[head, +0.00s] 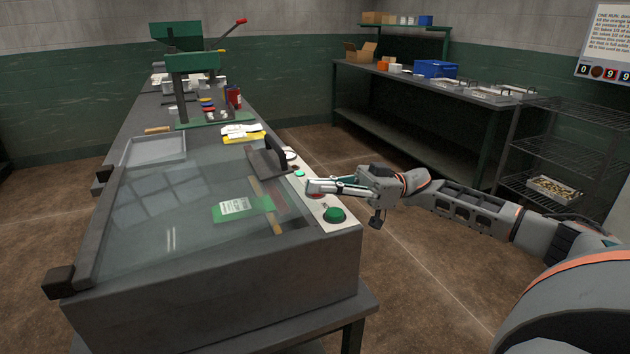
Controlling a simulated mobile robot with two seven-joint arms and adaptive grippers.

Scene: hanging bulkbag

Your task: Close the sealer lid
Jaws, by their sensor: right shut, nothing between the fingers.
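The sealer (230,290) is a wide grey machine on the bench in front of me. Its clear lid (150,225) lies down over the chamber, roughly level; I cannot tell whether its edge is fully seated. The dark lid handle (275,150) stands at the lid's right edge. A green packet with a white label (228,207) shows through the lid. My right gripper (310,188) is shut and empty, over the control strip at the sealer's right side, beside the lid and apart from the handle. It partly covers a red button. My left gripper is out of view.
A large green button (334,215) sits on the control strip near my right gripper. Behind the sealer are a grey tray (152,149), yellow and white packets (242,132) and a green stand (195,90). A wire rack (570,150) stands at the right.

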